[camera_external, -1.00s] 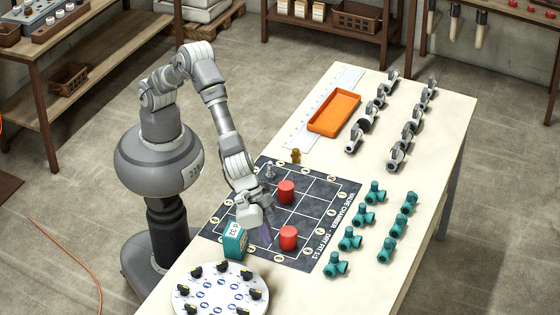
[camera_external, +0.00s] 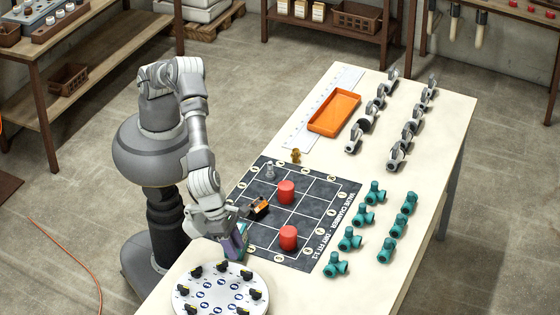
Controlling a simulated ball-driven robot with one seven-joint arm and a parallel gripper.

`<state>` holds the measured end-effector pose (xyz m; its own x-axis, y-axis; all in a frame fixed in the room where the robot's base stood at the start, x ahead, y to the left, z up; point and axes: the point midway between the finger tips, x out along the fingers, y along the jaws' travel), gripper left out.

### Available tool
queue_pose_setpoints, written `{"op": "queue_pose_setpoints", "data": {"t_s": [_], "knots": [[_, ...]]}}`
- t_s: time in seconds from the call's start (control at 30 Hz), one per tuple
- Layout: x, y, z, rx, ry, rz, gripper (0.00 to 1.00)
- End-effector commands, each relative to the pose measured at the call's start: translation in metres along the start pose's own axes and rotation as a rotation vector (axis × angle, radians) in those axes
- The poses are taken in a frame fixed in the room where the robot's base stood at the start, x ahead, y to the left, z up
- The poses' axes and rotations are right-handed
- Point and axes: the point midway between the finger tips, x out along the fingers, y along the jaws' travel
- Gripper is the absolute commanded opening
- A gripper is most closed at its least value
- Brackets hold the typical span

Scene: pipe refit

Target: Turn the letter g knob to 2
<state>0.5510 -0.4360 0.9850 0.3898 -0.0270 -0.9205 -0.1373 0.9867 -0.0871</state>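A white round dial plate (camera_external: 219,292) lies at the near left end of the table. Several black knobs with yellow marks stand around its rim, one of them at the top (camera_external: 221,266). Blue-ringed marks lie inside the ring of knobs. The letters and numbers are too small to read, so I cannot tell which knob is g or where it points.
A dark gridded mat (camera_external: 312,207) holds two red cylinders (camera_external: 286,192) (camera_external: 288,238), a small orange-and-black piece (camera_external: 259,207) and a grey piece (camera_external: 270,171). Several teal valves (camera_external: 350,239), grey fittings (camera_external: 397,156) and an orange tray (camera_external: 334,113) stand farther right and back.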

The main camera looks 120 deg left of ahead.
Motion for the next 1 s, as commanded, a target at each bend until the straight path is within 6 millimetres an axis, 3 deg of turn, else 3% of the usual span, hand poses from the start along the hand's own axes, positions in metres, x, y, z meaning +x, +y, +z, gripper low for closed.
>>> {"op": "queue_pose_setpoints", "data": {"t_s": [0.17, 0.4, 0.6, 0.93, 1.0], "knots": [[0.005, -0.006, -0.008, 0.162, 0.007, 0.030, 0.38], [0.048, -0.004, -0.009, 0.164, 0.007, 0.030, 0.38], [0.072, -0.004, -0.008, 0.162, 0.006, 0.029, 0.38], [0.076, -0.004, -0.007, 0.161, 0.006, 0.029, 0.38], [0.076, -0.004, -0.008, 0.161, 0.006, 0.029, 0.22]]}}
